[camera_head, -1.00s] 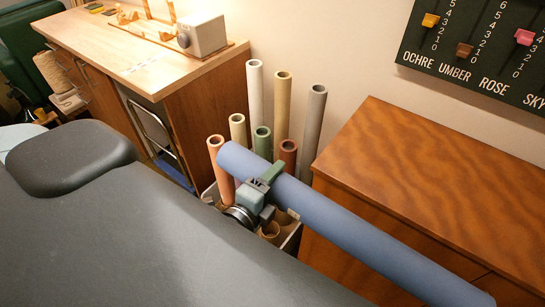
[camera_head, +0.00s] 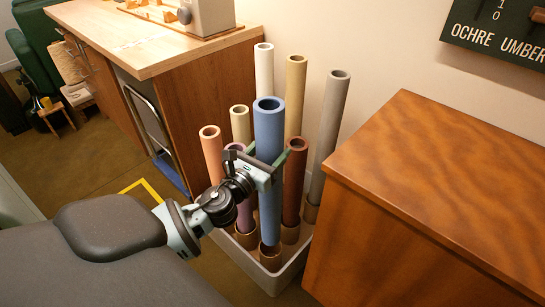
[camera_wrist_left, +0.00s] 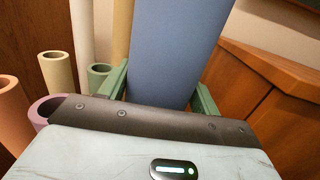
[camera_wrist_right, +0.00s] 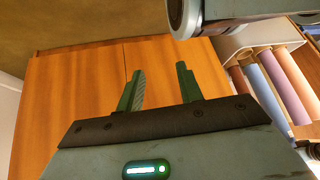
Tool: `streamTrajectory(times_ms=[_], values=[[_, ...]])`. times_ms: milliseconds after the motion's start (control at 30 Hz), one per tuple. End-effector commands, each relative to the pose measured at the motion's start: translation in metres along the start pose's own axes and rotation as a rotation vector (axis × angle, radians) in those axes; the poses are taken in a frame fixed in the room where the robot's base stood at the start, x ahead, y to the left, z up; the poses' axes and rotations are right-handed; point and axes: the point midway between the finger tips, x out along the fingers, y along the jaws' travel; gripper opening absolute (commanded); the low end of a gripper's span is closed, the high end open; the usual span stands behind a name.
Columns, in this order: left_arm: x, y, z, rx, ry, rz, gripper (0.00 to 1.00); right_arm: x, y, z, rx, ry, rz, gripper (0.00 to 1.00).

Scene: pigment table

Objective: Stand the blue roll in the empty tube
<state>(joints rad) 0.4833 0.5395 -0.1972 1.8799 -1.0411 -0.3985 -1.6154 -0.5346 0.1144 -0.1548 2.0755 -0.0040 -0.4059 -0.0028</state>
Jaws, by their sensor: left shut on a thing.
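The blue roll (camera_head: 269,190) stands close to upright over the front of the crate in the head view. My left gripper (camera_head: 275,150) is shut on its upper part, and the roll also fills the middle of the left wrist view (camera_wrist_left: 170,50). The roll's lower end is at the mouth of the front cardboard tube (camera_head: 270,262); I cannot tell whether it is inside or just above it. My right gripper (camera_wrist_right: 160,78) is open and empty in the right wrist view and is outside the head view.
The white crate (camera_head: 240,258) holds several other rolls in tubes, close around the blue one: salmon (camera_head: 211,155), mauve, brown (camera_head: 294,185), grey (camera_head: 328,135). A wooden cabinet (camera_head: 440,200) stands close on the right, a workbench (camera_head: 150,45) at the left.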

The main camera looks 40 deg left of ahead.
Motion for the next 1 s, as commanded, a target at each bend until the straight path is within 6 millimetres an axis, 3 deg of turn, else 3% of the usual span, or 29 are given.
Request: streamTrajectory(times_ms=[467, 1000], values=[[0.002, 0.002, -0.004, 0.009, -0.004, 0.002, 0.21, 0.005, 0.0, 0.003, -0.002, -0.001, -0.001, 0.36], [0.0, 0.002, -0.037, 0.008, -0.003, 0.002, 0.21, 0.03, 0.006, 0.019, -0.019, -0.014, -0.001, 0.36]])
